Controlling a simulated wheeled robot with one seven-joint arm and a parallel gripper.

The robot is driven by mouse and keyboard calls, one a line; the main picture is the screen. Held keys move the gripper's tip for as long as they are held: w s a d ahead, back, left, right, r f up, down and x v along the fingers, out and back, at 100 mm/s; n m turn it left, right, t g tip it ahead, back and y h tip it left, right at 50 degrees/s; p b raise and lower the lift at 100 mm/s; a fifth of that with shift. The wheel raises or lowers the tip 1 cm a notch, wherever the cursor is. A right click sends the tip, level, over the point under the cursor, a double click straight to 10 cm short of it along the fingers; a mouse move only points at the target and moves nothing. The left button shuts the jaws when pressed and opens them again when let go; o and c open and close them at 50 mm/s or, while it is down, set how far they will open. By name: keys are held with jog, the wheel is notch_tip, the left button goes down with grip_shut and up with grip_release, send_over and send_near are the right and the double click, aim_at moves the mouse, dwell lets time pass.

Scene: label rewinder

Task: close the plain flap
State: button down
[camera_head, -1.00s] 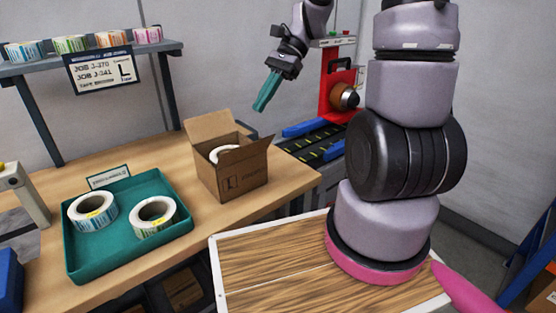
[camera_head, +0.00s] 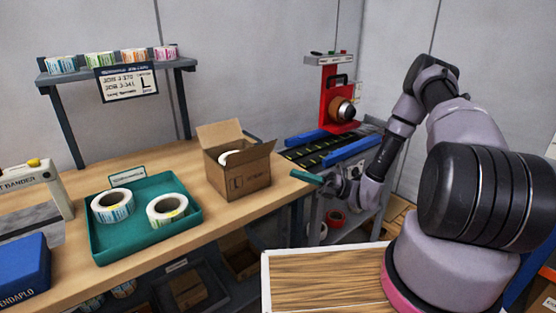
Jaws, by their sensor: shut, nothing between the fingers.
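The open cardboard box (camera_head: 236,183) stands on the bench near its right end. One flap (camera_head: 219,132) stands up at the back. I see no print on either, and cannot tell which one is the plain flap. A white roll (camera_head: 226,158) shows partly inside the box. A small gap shows between fingertips and box.
A green tray (camera_head: 134,245) with two label rolls is left of the box. A shelf (camera_head: 118,72) with several rolls and a job sign is behind. A red machine (camera_head: 337,95) and conveyor (camera_head: 312,150) are behind my gripper. Bare bench lies in front of the box.

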jog(key=m+t, duration=0.1)
send_near(251, 150)
jog(key=s+a, duration=0.2)
jog(key=a, duration=0.1)
jog(key=shift+w+a+r, duration=0.7)
jog(key=shift+w+a, duration=0.15)
jog(key=shift+w, duration=0.1)
jog(key=shift+w+a+r, duration=0.25)
jog(key=shift+w+r, duration=0.05)
jog(key=shift+w, duration=0.1)
